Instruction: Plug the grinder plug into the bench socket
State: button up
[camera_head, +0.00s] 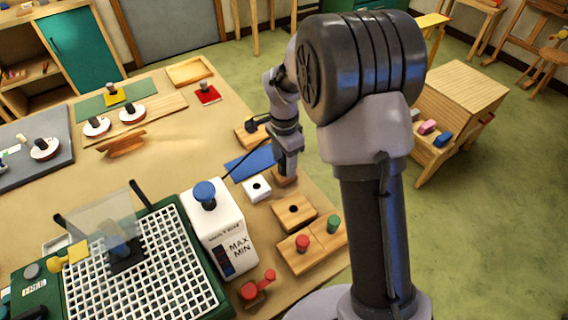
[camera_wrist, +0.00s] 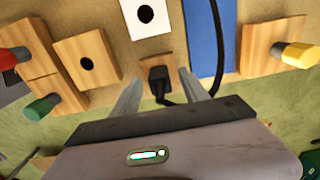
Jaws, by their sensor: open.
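The black grinder plug (camera_wrist: 158,76) sits on a small wooden holder (camera_wrist: 150,62) in the wrist view, its black cord (camera_wrist: 217,50) curving away to the right and up. My gripper (camera_wrist: 161,78) is open, one finger on each side of the plug; I cannot tell whether they touch it. In the head view my gripper (camera_head: 285,168) points down over the small holder (camera_head: 285,179), and hides the plug. A white block with a dark round hole (camera_head: 257,188), which looks like the bench socket, lies just left of it; it also shows in the wrist view (camera_wrist: 130,14).
A wooden block with a hole (camera_head: 294,211) and blocks with red (camera_head: 302,243) and green (camera_head: 333,224) knobs stand near the bench's right edge. A blue mat (camera_head: 248,164) lies left of my gripper. The white MAX/MIN box (camera_head: 220,235) stands tall nearby.

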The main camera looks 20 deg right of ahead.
jog(key=shift+f, duration=0.1)
grip_shut()
jog(key=c, duration=0.8)
grip_release()
jog(key=shift+c, duration=0.2)
grip_shut()
jog(key=shift+r+p, duration=0.65)
jog(key=shift+r, duration=0.2)
jog(key=shift+r+p, duration=0.5)
jog(key=shift+r, duration=0.2)
